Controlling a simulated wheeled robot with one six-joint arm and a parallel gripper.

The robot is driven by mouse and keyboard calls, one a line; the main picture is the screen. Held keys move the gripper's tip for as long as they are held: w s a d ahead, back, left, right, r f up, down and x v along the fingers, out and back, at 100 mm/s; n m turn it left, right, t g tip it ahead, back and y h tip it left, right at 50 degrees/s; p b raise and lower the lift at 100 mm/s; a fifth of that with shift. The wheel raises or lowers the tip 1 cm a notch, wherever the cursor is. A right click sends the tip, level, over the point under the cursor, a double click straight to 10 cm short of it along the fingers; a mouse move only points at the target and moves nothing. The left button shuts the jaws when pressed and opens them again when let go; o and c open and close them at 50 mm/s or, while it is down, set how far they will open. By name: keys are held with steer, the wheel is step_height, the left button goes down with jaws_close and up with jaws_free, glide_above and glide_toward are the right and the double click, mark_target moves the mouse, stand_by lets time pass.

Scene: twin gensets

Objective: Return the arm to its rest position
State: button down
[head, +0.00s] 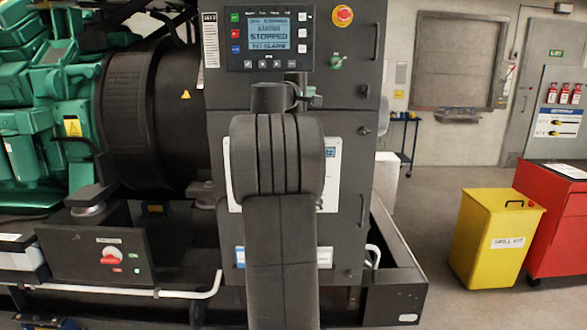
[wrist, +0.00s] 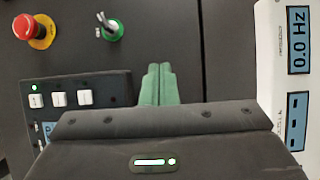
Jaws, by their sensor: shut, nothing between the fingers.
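My gripper shows in the wrist view with its two green fingers (wrist: 157,84) pressed together and nothing between them. The fingers point at the dark front of the genset control cabinet (head: 350,130). In the head view my arm rises from the bottom middle in front of the cabinet, and the gripper is mostly hidden behind it. A green key switch (head: 336,62) and a red emergency stop button (head: 342,16) sit on the cabinet above. The wrist view also shows the key switch (wrist: 112,29) and the stop button (wrist: 40,31), apart from the fingers.
The controller screen (head: 269,35) reads STOPPED and NO ALARM. A meter (wrist: 298,40) reads 0.0 Hz. A green engine (head: 40,110) and black housing stand left. A yellow spill kit bin (head: 490,240) and red cabinet (head: 560,225) stand right, with open floor before them.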

steer(key=p+x, duration=0.7)
steer(key=x, duration=0.1)
steer(key=shift+w+d+r, duration=0.2)
steer(key=shift+w+d, duration=0.05)
steer(key=shift+w, duration=0.1)
steer(key=b, duration=0.5)
glide_toward(327, 87)
steer(key=s, duration=0.6)
steer(key=shift+s+a, duration=0.2)
steer(key=shift+a, duration=0.2)
steer(key=shift+f, duration=0.15)
